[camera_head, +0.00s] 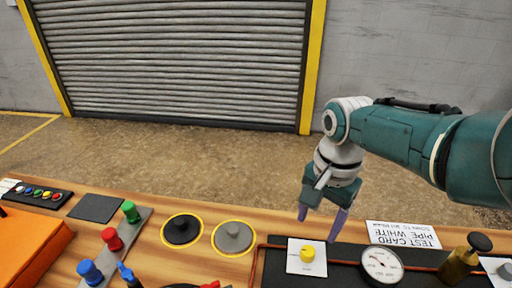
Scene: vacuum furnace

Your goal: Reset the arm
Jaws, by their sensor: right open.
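My right arm comes in from the right in the head view. Its gripper (320,226) points down with its two purple fingers spread apart, and nothing shows between them. It hangs over the back part of the table, above and behind a white plate with a yellow knob (307,253). I cannot tell its exact height over the table. My left gripper does not show.
The wooden table (150,220) carries a pressure gauge (381,264), a test card (403,235), a brass valve (459,262), black and grey discs (233,237), and red, green and blue knobs (111,238). An orange box (30,250) stands left. A shutter door (180,60) stands behind.

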